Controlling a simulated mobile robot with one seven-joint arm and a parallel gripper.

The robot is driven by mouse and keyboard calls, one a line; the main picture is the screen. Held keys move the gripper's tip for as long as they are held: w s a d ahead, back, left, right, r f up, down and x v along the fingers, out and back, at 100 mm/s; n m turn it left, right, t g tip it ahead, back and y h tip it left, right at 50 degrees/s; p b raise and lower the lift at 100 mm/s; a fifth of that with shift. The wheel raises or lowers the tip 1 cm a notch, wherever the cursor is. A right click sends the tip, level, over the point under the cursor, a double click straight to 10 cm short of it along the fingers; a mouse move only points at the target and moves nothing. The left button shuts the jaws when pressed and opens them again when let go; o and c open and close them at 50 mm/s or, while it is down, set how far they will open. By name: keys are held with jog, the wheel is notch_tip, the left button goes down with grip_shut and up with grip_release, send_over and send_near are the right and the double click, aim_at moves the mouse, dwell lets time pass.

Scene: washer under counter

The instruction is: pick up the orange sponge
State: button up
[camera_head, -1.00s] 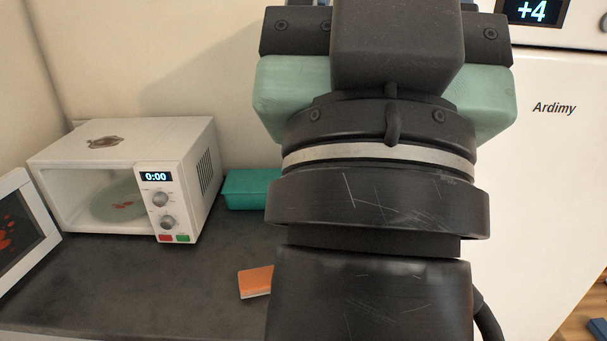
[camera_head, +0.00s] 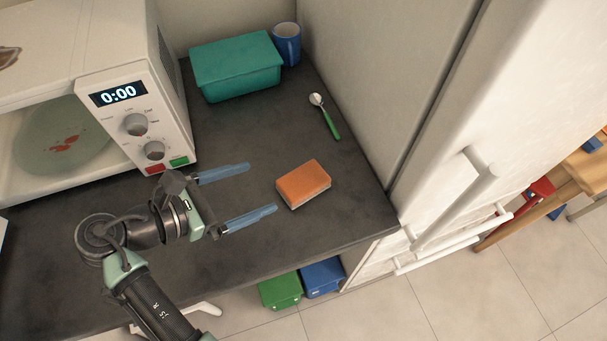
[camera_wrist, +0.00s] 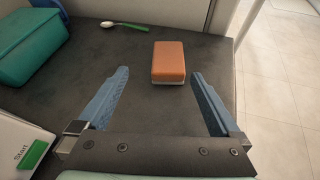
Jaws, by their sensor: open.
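The orange sponge (camera_head: 303,182) has a pale underside and lies flat on the dark counter, near its right end. It also shows in the wrist view (camera_wrist: 168,62), beyond my fingertips and between their lines, a little nearer the right finger. My gripper (camera_head: 262,189) is open and empty. Its two blue fingers point toward the sponge from the left in the head view, with the tips apart from it. In the wrist view my gripper (camera_wrist: 160,73) shows both fingers spread wide. Nothing hides the sponge.
The microwave (camera_head: 136,100) stands left, close to my gripper. A teal container (camera_head: 238,68), a blue mug (camera_head: 287,44) and a green-handled spoon (camera_head: 325,115) are behind the sponge. The white fridge (camera_head: 440,110) bounds the right side. The counter around the sponge is clear.

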aim_at(301, 181)
jog(key=shift+s+d+f+n+h, duration=0.4)
jog(key=shift+s+d+f, duration=0.1)
jog(key=shift+d+f, duration=0.1)
jog(key=x, duration=0.6)
jog(key=shift+x, duration=2.9)
jog(key=shift+a+f, duration=0.15)
jog(key=c, duration=1)
